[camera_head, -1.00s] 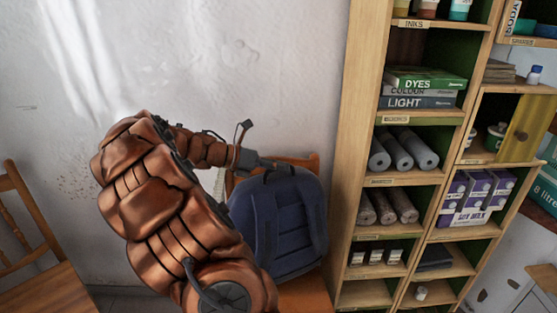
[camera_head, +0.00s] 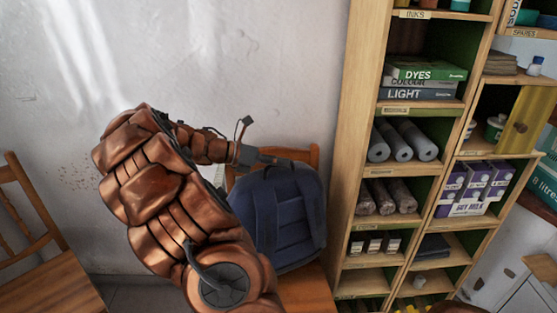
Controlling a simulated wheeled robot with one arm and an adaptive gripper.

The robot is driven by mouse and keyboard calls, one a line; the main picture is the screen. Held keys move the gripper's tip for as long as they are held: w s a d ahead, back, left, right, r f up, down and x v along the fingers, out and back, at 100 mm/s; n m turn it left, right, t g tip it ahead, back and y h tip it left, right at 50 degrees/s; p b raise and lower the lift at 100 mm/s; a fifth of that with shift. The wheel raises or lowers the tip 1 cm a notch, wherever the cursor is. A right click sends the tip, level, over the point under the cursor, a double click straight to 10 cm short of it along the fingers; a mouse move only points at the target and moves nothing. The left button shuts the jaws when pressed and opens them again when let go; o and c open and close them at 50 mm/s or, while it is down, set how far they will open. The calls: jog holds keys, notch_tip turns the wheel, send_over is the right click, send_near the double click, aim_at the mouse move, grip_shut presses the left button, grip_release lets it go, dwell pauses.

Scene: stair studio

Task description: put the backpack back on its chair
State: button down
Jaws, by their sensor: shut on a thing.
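The dark blue backpack (camera_head: 284,222) is upright over the seat of a wooden chair (camera_head: 303,291), in front of its backrest (camera_head: 300,157). My gripper (camera_head: 272,163) is at the top of the backpack and is shut on it, near its top handle. The fingertips are small in this view. My arm covers the left part of the chair and the backpack's lower left side. I cannot tell whether the backpack's underside rests fully on the seat.
A tall wooden shelf unit (camera_head: 348,150) with books, rolls and boxes stands close to the right of the chair. Another wooden chair (camera_head: 50,290) is at the lower left. A white wall (camera_head: 290,60) is behind. Bare floor shows between the chairs.

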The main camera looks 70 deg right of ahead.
jog(key=c, duration=1.2)
grip_release()
jog(key=shift+r, duration=0.1)
jog(key=shift+r+b, duration=0.3)
jog(key=shift+b, duration=0.25)
jog(key=v, duration=1.2)
jog(key=s+a+f+m+t+y, duration=0.2)
jog(key=s+a+f+m+t, duration=0.1)
jog(key=a, duration=1.1)
jog(key=s+a+f+m+t+y, duration=0.3)
jog(key=s+a+f+m, duration=0.2)
jog(key=a, duration=0.9)
jog(key=s+a+f+m+t+y, duration=0.3)
jog(key=s+a+f+m, duration=0.1)
jog(key=a, duration=1)
jog(key=shift+s+a+m, duration=0.25)
jog(key=shift+a+m, duration=0.1)
jog(key=shift+m, duration=0.45)
